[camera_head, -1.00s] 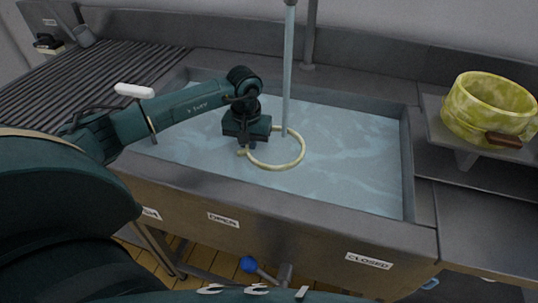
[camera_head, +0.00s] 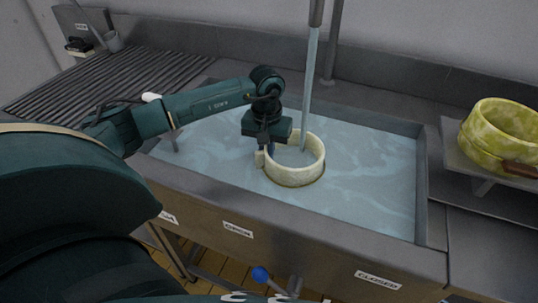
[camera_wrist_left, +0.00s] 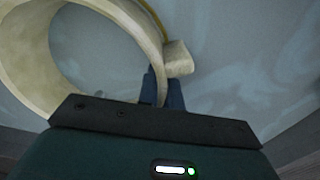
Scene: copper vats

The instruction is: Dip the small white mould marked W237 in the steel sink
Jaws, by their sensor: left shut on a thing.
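The small white mould (camera_head: 318,165), a cream-white open ring with a block-like lug, stands partly out of the water in the steel sink (camera_head: 330,225). Its lower edge meets the water surface. My left gripper (camera_head: 268,148) is shut on the mould's wall at the lug side, above the water. In the left wrist view, the dark blue fingers (camera_wrist_left: 162,88) grip the wall of the mould (camera_wrist_left: 22,55) next to the lug. No W237 marking can be read. My right gripper is not in view.
Water (camera_head: 375,180) fills the sink, and a stream (camera_head: 309,80) falls from the pipe above at the mould. A larger yellow-green mould (camera_head: 497,135) sits on a shelf at right. A ribbed drainboard (camera_head: 110,75) is at left. A blue-knobbed lever (camera_head: 260,273) is below the sink front.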

